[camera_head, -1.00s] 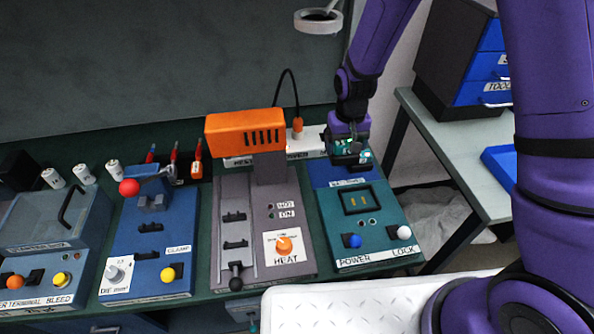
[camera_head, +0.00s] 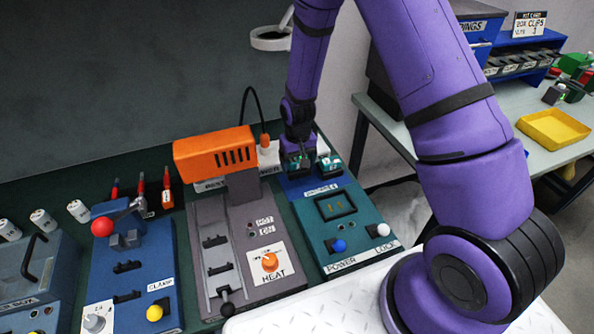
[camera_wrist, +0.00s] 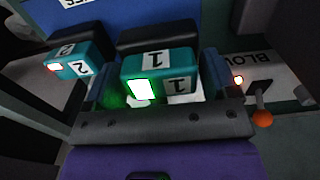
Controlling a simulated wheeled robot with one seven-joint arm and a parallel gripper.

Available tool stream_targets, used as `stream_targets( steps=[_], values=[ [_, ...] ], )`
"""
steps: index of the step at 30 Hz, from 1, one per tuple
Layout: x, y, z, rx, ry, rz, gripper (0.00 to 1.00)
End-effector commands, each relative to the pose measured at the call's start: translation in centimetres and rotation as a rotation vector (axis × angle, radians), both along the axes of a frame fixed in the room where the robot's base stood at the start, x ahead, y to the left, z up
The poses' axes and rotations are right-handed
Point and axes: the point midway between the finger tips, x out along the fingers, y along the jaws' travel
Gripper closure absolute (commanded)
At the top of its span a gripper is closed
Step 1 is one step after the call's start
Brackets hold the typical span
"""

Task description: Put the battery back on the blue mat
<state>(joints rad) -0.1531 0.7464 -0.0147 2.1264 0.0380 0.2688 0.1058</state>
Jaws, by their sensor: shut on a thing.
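A teal battery marked 1 (camera_wrist: 160,68) with a lit green-white patch sits between the fingers of my gripper (camera_wrist: 158,84), which is shut on it. A second teal battery, marked 2 (camera_wrist: 78,62), stands beside it, apart from the gripper, to its right in the head view (camera_head: 329,165). In the head view my gripper (camera_head: 297,162) is at the back of the bench, over the blue mat (camera_head: 306,187) behind the teal power station. The gripper partly hides the held battery there. I cannot tell whether its underside touches the mat.
The teal power station (camera_head: 350,238) with blue and white knobs is in front of the mat. The heat station (camera_head: 205,222) with its orange blower (camera_head: 215,152) stands close on the left. An orange plug (camera_wrist: 263,118) and cable are near the gripper. A side table (camera_head: 520,160) is to the right.

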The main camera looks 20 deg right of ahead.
Motion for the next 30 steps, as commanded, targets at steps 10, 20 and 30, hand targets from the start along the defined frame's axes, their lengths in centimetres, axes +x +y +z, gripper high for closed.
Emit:
stream_targets(
  steps=[10, 20, 30],
  values=[
    [0.0, 0.0, -3.9, 0.000, 0.001, 0.000, 0.59],
    [0.0, 0.0, -4.1, 0.000, 0.000, 0.000, 0.59],
    [0.0, 0.0, -4.3, 0.000, 0.000, 0.000, 0.00]
  ],
)
